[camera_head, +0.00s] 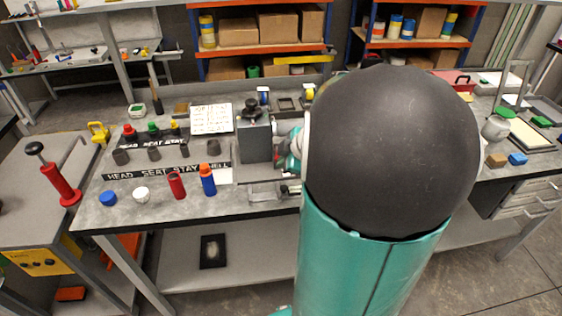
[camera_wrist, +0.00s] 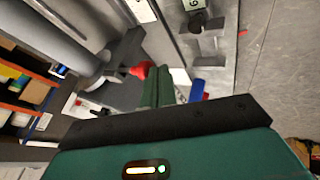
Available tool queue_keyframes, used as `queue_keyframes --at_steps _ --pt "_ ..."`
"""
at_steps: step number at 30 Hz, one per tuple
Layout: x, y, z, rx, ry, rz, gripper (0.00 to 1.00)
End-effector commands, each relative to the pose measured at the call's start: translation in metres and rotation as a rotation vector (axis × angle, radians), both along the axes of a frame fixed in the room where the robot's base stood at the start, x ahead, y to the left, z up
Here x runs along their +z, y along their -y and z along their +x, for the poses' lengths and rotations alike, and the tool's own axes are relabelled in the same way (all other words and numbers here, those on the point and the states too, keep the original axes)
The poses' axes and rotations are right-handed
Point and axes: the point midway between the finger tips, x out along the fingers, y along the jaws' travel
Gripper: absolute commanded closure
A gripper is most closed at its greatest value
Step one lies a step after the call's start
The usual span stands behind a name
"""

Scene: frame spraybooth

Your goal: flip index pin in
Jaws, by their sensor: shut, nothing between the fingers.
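My gripper shows in the wrist view (camera_wrist: 156,70) with its two green fingers shut together and nothing between them. The fingertips are next to a small red knob (camera_wrist: 139,70) on a dark grey fixture; I cannot tell if they touch it. No index pin can be made out for certain; the red knob may belong to it. In the head view a grey box-shaped fixture (camera_head: 255,140) with a black knob on top stands on the bench. My gripper (camera_head: 288,160) is just to its right, mostly hidden by my arm, which also covers the bench beyond.
The bench (camera_head: 140,215) holds red and blue cylinders (camera_head: 207,180), caps, dark cups and label strips left of the fixture. A blue part (camera_wrist: 197,90) is right of my fingers in the wrist view. Shelves stand behind.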

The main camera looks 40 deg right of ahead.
Motion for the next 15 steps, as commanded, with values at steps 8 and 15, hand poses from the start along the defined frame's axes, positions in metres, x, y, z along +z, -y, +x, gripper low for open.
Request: queue_keyframes --at_steps 8,15 --pt "0.0 0.003 0.005 0.0 -0.001 0.001 1.0" --pt "0.0 0.012 0.018 0.0 -0.001 0.0 1.0"
